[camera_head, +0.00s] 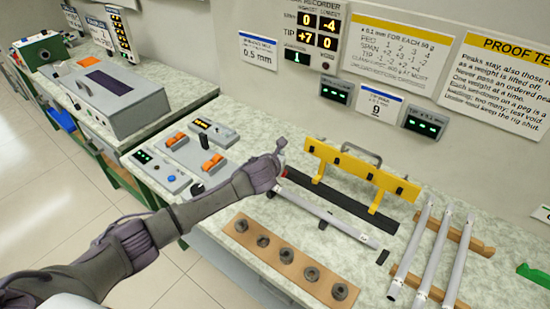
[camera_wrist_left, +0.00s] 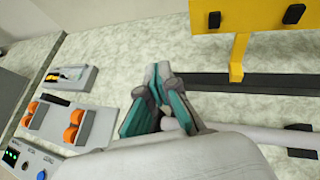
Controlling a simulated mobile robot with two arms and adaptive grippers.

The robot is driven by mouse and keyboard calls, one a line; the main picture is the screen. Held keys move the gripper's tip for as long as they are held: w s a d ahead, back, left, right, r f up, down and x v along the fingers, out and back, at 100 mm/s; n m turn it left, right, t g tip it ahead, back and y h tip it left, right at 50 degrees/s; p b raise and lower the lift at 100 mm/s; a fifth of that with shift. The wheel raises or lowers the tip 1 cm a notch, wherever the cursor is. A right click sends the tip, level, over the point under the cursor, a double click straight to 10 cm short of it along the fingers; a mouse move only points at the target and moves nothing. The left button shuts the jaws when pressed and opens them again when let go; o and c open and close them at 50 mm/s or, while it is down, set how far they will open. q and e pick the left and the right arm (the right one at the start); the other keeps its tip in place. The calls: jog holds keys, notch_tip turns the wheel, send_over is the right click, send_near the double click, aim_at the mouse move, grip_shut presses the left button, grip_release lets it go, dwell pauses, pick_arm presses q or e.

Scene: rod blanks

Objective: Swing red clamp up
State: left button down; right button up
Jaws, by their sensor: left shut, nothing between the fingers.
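My left gripper (camera_head: 279,156) is shut and empty, at the left end of the test rig. It also shows in the left wrist view (camera_wrist_left: 161,78), with its fingertips together over the table beside the near end of a grey rod (camera_wrist_left: 245,138). In the head view this rod (camera_head: 330,214) lies in front of the rig's black rail (camera_head: 345,207). A small red spot shows right beside the gripper in the head view, perhaps part of the red clamp; the gripper hides the rest. I cannot tell the clamp's position. My right gripper is in neither view.
A yellow bar (camera_head: 360,173) on posts stands behind the rod. A brown board (camera_head: 268,262) with several dark weights lies in front. Several grey rods rest on a wooden rack (camera_head: 478,245) at right. Control boxes (camera_head: 160,172) stand at left.

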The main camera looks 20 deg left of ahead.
pick_arm(q)
jog(key=w+d, duration=0.2)
jog(key=w, duration=0.5)
jog(key=shift+w+d, duration=0.15)
jog(key=shift+d, duration=0.2)
jog(key=shift+f, duration=0.1)
dwell(1.8)
